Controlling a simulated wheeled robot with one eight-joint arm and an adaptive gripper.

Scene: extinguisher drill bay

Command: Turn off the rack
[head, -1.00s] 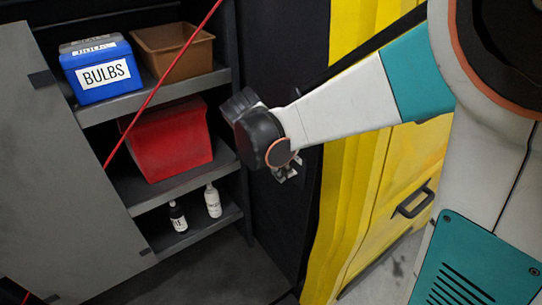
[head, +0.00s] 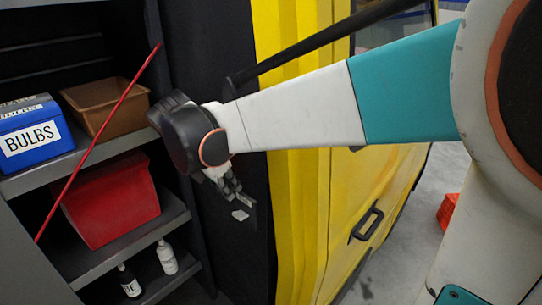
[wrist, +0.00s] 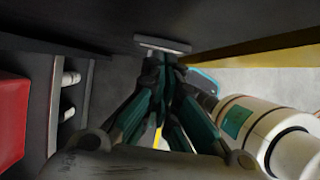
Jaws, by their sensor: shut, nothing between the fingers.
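The rack is a dark open shelf unit (head: 175,222) on the left of the head view, with a black side panel (head: 222,72) facing my arm. A small pale plate (head: 240,215) shows just below my gripper (head: 238,192) in the head view. In the wrist view a light grey bar (wrist: 162,43) lies just beyond the tips of my gripper (wrist: 166,62). I cannot tell if it is a switch, or if the fingers touch it. My gripper is shut and empty, its fingers together, close to the dark panel.
A blue BULBS box (head: 30,138), a brown bin (head: 105,105), a red bin (head: 110,203) and two bottles (head: 166,258) (head: 129,280) stand on the shelves. A red rod (head: 98,140) slants across the front. A yellow cabinet (head: 335,205) stands to the right, with grey floor beyond.

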